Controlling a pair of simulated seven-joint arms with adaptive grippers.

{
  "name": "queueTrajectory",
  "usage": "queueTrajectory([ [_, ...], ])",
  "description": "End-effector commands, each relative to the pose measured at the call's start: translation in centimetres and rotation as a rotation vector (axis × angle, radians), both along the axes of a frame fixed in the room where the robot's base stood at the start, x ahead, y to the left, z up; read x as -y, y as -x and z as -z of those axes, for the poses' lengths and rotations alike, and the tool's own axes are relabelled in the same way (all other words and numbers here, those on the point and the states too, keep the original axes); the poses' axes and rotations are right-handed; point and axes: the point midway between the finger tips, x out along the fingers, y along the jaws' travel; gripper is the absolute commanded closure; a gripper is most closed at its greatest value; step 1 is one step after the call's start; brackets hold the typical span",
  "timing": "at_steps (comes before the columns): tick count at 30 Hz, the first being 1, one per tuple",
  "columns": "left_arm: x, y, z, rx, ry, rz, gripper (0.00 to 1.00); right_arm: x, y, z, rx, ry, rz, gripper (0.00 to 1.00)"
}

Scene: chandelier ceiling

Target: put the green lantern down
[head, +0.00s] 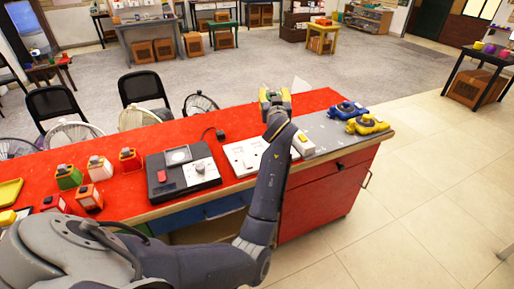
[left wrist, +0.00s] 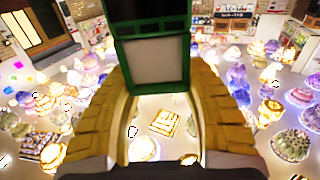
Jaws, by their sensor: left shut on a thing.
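My left gripper (head: 275,98) is raised over the far edge of the red table (head: 222,128), right of the table's middle. In the left wrist view its two yellow fingers (left wrist: 165,110) are shut on the green lantern (left wrist: 157,62), which has a green frame, a grey panel and a dark upper part. In the head view the held lantern is mostly hidden by the gripper. Another lantern with green sides (head: 68,177) stands on the table at the left. My right gripper is not in view.
White-and-orange (head: 100,168) and orange (head: 130,159) lanterns stand at the left. A black device (head: 183,173) and a white panel (head: 245,157) lie mid-table. Blue (head: 347,110) and yellow (head: 367,125) objects sit on the grey right end. Bare red surface lies along the far side.

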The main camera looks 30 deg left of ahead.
Motion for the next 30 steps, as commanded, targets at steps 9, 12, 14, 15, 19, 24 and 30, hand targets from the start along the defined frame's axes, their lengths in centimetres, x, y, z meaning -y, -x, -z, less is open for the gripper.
queueTrajectory([
  [9,-6.4,-1.6,-3.3,0.002,0.002,-0.284,1.00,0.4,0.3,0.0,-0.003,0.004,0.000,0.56],
  [12,-7.2,-1.7,-3.8,0.001,-0.001,-0.332,1.00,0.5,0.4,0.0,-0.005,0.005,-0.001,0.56],
  [14,-7.5,-1.8,-3.9,0.001,-0.002,-0.351,1.00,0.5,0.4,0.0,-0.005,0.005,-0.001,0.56],
  [15,-7.6,-1.8,-4.1,0.001,-0.002,-0.362,1.00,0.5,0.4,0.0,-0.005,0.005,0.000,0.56],
  [19,-7.9,-1.9,-3.7,-0.001,-0.002,-0.382,1.00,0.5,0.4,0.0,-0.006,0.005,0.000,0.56],
  [24,-8.1,-1.8,-1.0,-0.005,-0.006,-0.388,1.00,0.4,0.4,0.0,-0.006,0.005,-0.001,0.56],
  [30,-8.0,-1.9,3.4,-0.004,-0.006,-0.387,1.00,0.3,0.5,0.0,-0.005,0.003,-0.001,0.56],
])
